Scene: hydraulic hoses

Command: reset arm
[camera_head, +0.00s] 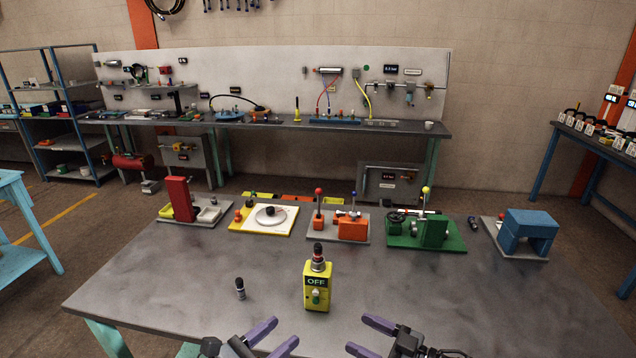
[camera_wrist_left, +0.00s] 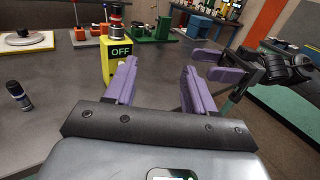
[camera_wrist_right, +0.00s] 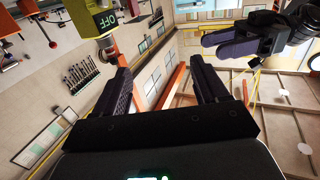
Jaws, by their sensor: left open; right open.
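My left gripper (camera_head: 272,338) is open and empty at the front edge of the grey table. In the left wrist view its purple fingers (camera_wrist_left: 158,85) stand apart with nothing between them. My right gripper (camera_head: 370,336) is open and empty to its right. Its fingers (camera_wrist_right: 162,85) are also apart in the right wrist view, which looks tilted over. A yellow box marked OFF (camera_head: 317,287), with a dark-topped fitting above, stands upright beyond and between both grippers, touching neither. It also shows in the left wrist view (camera_wrist_left: 118,62) and the right wrist view (camera_wrist_right: 92,17).
A small dark cylinder (camera_head: 240,288) stands left of the yellow box. A row of fixtures lines the table's back: a red block (camera_head: 179,199), a white plate (camera_head: 248,219), an orange unit (camera_head: 352,227), a green unit (camera_head: 432,232) and a blue block (camera_head: 528,229). The front right tabletop is clear.

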